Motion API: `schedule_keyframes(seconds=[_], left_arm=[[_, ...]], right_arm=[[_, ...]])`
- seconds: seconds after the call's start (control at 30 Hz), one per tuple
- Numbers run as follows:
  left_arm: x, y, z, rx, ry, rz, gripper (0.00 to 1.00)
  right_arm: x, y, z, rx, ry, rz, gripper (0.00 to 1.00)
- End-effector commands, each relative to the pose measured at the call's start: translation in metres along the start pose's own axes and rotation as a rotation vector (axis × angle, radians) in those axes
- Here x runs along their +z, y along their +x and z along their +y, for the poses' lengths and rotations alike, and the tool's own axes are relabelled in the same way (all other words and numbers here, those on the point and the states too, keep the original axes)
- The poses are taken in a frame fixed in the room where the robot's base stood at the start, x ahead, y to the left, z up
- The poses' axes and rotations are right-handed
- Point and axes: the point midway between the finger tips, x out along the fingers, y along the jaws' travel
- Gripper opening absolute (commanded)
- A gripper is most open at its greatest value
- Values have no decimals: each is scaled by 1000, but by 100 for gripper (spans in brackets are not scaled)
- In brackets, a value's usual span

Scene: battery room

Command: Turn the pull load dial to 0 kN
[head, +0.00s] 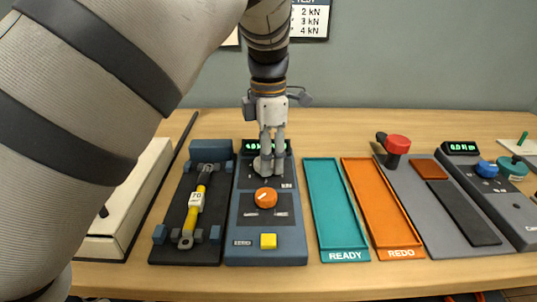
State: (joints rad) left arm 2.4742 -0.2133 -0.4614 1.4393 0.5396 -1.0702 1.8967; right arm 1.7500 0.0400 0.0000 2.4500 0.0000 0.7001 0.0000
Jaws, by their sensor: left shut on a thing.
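A dark blue-grey control box (244,235) stands on the bench near the middle. It has a small green display (249,147) at its back, partly hidden by my gripper and too small to read surely. My left gripper (268,160) points down at the upper part of the box. It is shut on the pull load dial (264,169), a grey knob mostly covered by the fingers. Which mark the dial points to is hidden. An orange knob (266,197) and a yellow button (268,241) are nearer on the same box. My right gripper is out of view.
Left of the box, a dark fixture (169,235) holds a yellow piece tagged 70 (196,200). A grey plate (432,240) carries a red-topped post (397,144).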

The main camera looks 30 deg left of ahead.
Motion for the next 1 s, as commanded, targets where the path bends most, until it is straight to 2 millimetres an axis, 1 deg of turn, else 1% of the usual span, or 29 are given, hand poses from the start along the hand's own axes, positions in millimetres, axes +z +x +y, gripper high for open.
schedule_keyframes(seconds=[0.53, 0.57, 0.6, 0.63, 0.67, 0.93, 1.0], left_arm=[[0, 2, -1, -5, -25, 3, 14], [0, 2, -1, -5, -25, 3, 44], [0, 2, -1, -5, -25, 3, 53], [0, 2, -1, -5, -25, 3, 60], [0, 2, -1, -5, -25, 3, 62], [0, 0, 0, -2, -23, 1, 62], [0, -5, 0, 1, -23, -1, 62]], right_arm=[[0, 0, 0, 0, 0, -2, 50], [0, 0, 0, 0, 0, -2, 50], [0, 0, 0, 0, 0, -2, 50], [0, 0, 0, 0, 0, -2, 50], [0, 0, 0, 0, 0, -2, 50], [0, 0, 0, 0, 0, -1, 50], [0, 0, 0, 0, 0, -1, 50]])
